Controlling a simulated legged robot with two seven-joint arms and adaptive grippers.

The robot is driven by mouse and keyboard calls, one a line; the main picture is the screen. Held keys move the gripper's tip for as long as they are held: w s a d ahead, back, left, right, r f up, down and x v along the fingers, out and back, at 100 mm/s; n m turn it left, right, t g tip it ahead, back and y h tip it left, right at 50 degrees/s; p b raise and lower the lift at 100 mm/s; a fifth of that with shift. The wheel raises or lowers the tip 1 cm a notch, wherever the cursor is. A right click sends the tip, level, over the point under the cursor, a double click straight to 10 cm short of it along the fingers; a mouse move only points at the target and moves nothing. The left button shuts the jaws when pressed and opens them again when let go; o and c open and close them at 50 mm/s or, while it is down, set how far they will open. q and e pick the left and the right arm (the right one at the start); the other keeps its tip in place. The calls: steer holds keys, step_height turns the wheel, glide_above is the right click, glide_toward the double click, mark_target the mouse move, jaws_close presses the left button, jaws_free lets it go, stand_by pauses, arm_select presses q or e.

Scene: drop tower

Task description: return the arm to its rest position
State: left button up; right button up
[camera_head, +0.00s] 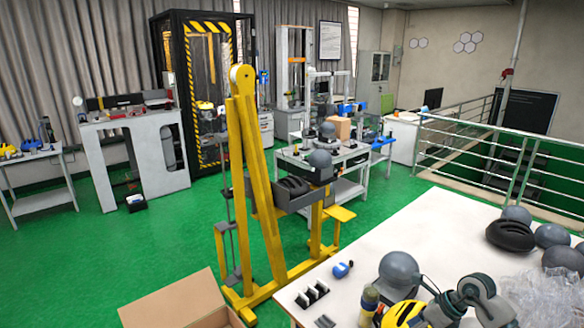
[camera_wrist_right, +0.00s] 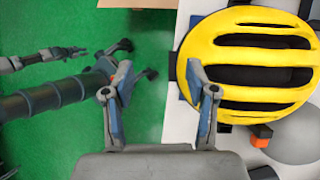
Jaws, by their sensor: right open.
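My right arm (camera_head: 478,292) comes in at the lower right of the head view, over the front of the white table. In the right wrist view my right gripper (camera_wrist_right: 158,92) is open, with nothing between its fingers. Its right finger overlaps the near left edge of a yellow helmet (camera_wrist_right: 262,98); I cannot tell whether they touch. The same helmet (camera_head: 402,315) is partly cut off in the head view. My left arm shows only at the left of the wrist view, over green floor, its gripper (camera_wrist_right: 138,60) with fingers apart and empty.
The white table (camera_head: 420,232) carries grey spheres (camera_head: 398,270), a dark helmet (camera_head: 510,235), a blue item (camera_head: 342,269) and a black rack (camera_head: 312,294). A yellow drop-tower frame (camera_head: 250,180) and a cardboard box (camera_head: 175,305) stand left. Green floor lies open beyond.

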steer(key=a+r+m+t+y, duration=0.1)
steer(key=a+m+t+y, duration=0.4)
steer(key=a, duration=0.6)
steer(key=a+r+m+t+y, duration=0.25)
steer(key=a+y, duration=0.45)
steer(key=a, duration=0.5)
steer(key=s+d+f+m+t+h, duration=0.3)
steer(key=d+f+m+h, duration=0.45)
steer(key=m, duration=0.75)
steer(key=s+d+f+m+t+h, duration=0.3)
steer(key=s+d+f+m+h, duration=0.15)
steer(key=f+m+h, duration=0.85)
steer(key=s+f+m+g+y, duration=0.1)
steer(key=s+f+m+g, duration=0.45)
steer(key=s, duration=0.65)
steer(key=s+f+m+g+y, duration=0.2)
steer(key=s+f+g, duration=0.55)
steer(key=s, duration=0.55)
step_height(320, 180, down, 25)
steer(key=s+d, duration=0.1)
steer(key=s, duration=0.1)
steer(key=s+d+f+g, duration=0.1)
steer(key=s+d+f, duration=0.1)
steer(key=s+f, duration=1.1)
step_height(320, 180, down, 2)
steer(key=shift+s+g, duration=0.15)
steer(key=shift+g, duration=0.2)
